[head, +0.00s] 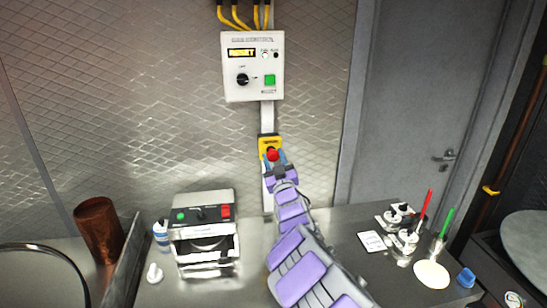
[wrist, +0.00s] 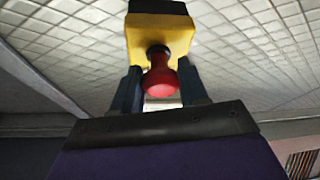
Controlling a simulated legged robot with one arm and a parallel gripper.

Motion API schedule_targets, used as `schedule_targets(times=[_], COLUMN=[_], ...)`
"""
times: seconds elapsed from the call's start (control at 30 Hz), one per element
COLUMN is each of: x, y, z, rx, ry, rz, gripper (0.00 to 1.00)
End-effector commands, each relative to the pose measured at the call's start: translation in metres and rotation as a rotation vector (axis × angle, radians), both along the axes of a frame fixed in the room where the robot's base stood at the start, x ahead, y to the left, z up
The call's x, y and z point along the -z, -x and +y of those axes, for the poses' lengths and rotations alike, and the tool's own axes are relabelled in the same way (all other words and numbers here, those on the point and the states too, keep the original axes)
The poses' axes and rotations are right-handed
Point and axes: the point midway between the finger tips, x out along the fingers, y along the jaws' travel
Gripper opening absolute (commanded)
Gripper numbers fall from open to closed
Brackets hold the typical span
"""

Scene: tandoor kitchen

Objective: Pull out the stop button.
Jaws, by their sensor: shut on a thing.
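The stop button (head: 272,154) is a red mushroom knob on a yellow box (head: 267,140) fixed to the tiled metal wall, below the white control panel. The fingers (wrist: 160,72) are shut on the stop button. The exact finger contact is partly hidden in the head view.
The control panel (head: 253,68) above shows a lit yellow display reading "RESET", a black knob and a green button. A metal appliance (head: 204,232) stands on the counter at left. Cups and utensils (head: 405,232) stand at right. The wall around the button is clear.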

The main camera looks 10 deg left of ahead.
Motion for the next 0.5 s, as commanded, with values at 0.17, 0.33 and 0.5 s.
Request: schedule_targets(times=[0.17,0.33,0.5], x=[0.0022,0.0024,0.0020], y=[0.0041,0.0048,0.0040], z=[0.0006,0.0002,-0.0001], rx=[-0.002,-0.003,-0.003], ry=[0.003,0.004,0.003], rz=[0.003,0.003,0.003], gripper=[0.00,0.44,0.60])
